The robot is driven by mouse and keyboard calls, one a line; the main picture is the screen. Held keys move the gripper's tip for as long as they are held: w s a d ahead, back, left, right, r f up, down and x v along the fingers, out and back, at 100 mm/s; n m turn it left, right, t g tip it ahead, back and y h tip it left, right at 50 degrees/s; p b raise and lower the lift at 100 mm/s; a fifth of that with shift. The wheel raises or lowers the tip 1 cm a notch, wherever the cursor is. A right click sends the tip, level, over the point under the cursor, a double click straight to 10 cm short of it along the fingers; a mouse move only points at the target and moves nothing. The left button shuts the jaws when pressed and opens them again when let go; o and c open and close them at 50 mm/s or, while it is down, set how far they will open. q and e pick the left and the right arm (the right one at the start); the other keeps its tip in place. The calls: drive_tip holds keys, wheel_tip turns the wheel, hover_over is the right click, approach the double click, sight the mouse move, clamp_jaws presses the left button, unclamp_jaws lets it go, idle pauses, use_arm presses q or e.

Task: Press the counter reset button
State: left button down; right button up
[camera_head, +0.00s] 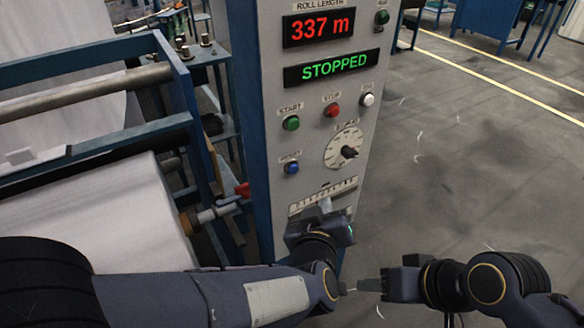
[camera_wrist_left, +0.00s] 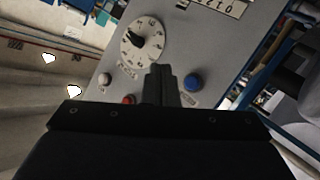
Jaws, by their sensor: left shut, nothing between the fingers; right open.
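The control panel (camera_head: 262,60) stands upright. A dark green button (camera_head: 382,17) with a small label sits at its top right, beside the red "337 m" roll length display (camera_head: 319,27). A blue button (camera_head: 291,168) sits lower left, its label hard to read; it also shows in the left wrist view (camera_wrist_left: 193,81). My left gripper (camera_head: 325,205) is shut and empty in front of the lower panel, below the dial. In the left wrist view its fingertips (camera_wrist_left: 161,72) point at the panel beside the blue button. My right gripper (camera_head: 368,285) is open, low and right of the panel's base.
The panel also carries a green button (camera_head: 291,123), a red button (camera_head: 332,110), a white button (camera_head: 367,99), a dial (camera_head: 343,148) and a "STOPPED" display (camera_head: 331,68). A loom frame with a white roll (camera_head: 125,215) is at left. Open floor (camera_head: 450,150) lies right.

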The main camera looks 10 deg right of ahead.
sight(293, 169)
use_arm(q)
drive_tip(key=w+a+b, duration=0.3)
drive_tip(key=w, duration=0.5)
drive_tip(key=shift+w, duration=0.15)
drive_tip(key=shift+w, duration=0.15)
idle(2.1)
drive_tip(key=shift+w+a, duration=0.1)
drive_tip(key=shift+w, duration=0.15)
drive_tip(key=shift+w+a, duration=0.2)
drive_tip(key=shift+w, duration=0.25)
idle(0.8)
drive_tip(key=shift+s, duration=0.1)
drive_tip(key=shift+s+d, duration=0.3)
drive_tip(key=shift+s, duration=0.45)
